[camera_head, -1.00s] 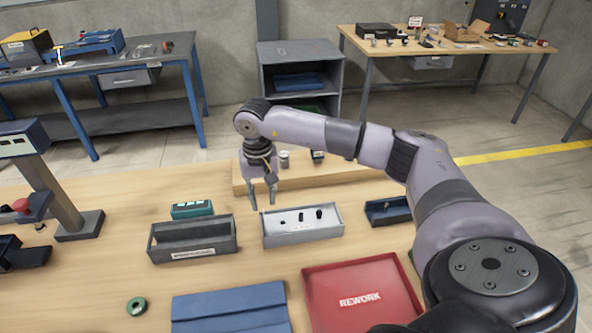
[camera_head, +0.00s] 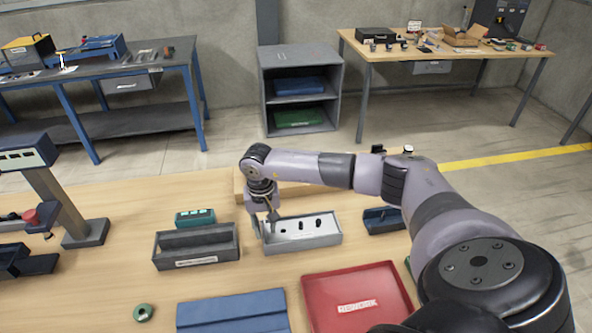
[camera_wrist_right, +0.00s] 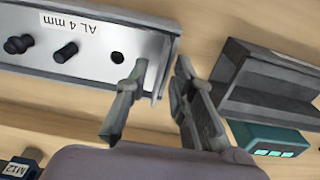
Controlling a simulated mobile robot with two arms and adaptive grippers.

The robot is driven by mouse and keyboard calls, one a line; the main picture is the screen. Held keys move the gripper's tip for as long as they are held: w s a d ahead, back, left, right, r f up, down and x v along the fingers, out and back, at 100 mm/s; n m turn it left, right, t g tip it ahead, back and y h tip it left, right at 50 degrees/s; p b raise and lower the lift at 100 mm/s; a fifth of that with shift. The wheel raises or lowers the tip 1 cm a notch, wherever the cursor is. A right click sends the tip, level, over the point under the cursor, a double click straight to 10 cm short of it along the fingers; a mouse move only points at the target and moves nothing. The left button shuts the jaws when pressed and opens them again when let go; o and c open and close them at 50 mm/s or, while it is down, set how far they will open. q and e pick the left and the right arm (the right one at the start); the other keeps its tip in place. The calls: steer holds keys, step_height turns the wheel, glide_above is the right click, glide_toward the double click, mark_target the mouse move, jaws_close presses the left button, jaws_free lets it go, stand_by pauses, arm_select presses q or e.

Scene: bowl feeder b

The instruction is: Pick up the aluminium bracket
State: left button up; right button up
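A long pale-metal piece (camera_head: 301,229), which I take to be the aluminium bracket, lies in or forms a grey tray on the bench. In the right wrist view the bright metal (camera_wrist_right: 92,54) has an "AL 4 mm" label, two black pegs and a dark hole. My right gripper (camera_head: 266,226) is at its left end in the head view. In the right wrist view the gripper (camera_wrist_right: 161,65) is open, its fingers apart on either side of the end edge. I cannot tell whether either finger touches. My left gripper is not in view.
A dark grey bin (camera_head: 222,260) stands close by on the left, with a teal box (camera_head: 195,217) behind it. A red REWORK tray (camera_head: 330,283) and blue mat (camera_head: 225,308) lie in front. A small blue bin (camera_head: 384,228) is to the right. A raised wooden step (camera_head: 318,192) is behind.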

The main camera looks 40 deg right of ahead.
jaws_close()
steer(key=shift+r, duration=0.1)
stand_by(0.5)
